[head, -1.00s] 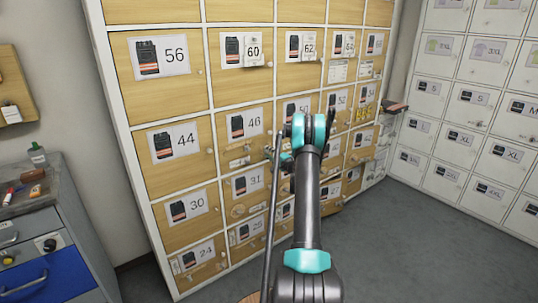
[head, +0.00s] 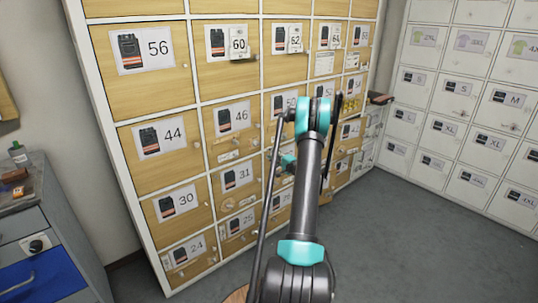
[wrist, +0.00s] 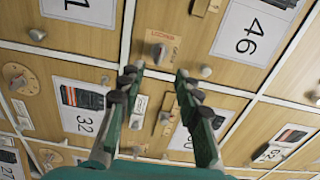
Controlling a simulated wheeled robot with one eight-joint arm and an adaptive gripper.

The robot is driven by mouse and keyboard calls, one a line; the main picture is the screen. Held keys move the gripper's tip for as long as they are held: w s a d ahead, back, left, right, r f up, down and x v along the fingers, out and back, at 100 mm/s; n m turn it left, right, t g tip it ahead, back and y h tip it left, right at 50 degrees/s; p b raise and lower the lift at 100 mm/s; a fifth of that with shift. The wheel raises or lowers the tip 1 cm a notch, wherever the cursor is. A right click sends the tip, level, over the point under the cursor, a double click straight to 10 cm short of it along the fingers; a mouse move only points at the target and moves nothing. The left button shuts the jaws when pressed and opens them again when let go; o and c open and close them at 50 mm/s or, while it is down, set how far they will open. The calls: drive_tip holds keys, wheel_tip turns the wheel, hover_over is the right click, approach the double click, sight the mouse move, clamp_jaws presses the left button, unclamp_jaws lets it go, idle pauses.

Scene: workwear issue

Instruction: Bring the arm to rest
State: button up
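My arm (head: 302,205) reaches up and forward in front of the wooden locker wall in the head view, with a teal joint at its top. My gripper (wrist: 160,80) shows in the wrist view with its two dark green fingers apart and nothing held between them. I cannot tell how far the fingertips are from the doors. In the head view the fingers are not clearly visible.
The locker wall (head: 160,91) fills the left and middle. White lockers (head: 455,130) stand at right. A grey cabinet with a blue drawer (head: 40,275) stands at lower left. A dark reddish object (head: 380,98) juts from the wall's right edge. The grey floor (head: 400,240) is clear at right.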

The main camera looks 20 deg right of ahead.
idle(0.4)
drive_tip(key=s+a+r+n+g, duration=0.4)
drive_tip(key=s+a, duration=0.4)
drive_tip(key=a, duration=0.4)
drive_tip(key=s+a+r+n+g, duration=0.4)
drive_tip(key=s+a, duration=0.3)
drive_tip(key=a, duration=0.4)
drive_tip(key=s+a+f+n+g+h, duration=0.1)
drive_tip(key=s+a+n+g, duration=0.15)
drive_tip(key=s, duration=0.65)
drive_tip(key=s+a+n+g+h, duration=0.1)
drive_tip(key=s+a, duration=0.2)
drive_tip(key=s, duration=0.6)
drive_tip(key=s+d+f+n+h, duration=0.1)
drive_tip(key=s+f, duration=0.1)
drive_tip(key=s, duration=0.5)
drive_tip(key=s+d+f+n+g+h, duration=0.1)
drive_tip(key=s+f+h, duration=0.1)
drive_tip(key=s, duration=0.6)
drive_tip(key=shift+s+d+f+n+h, duration=0.15)
drive_tip(key=shift+s+d+n+h, duration=0.1)
drive_tip(key=shift+d+n+h, duration=0.1)
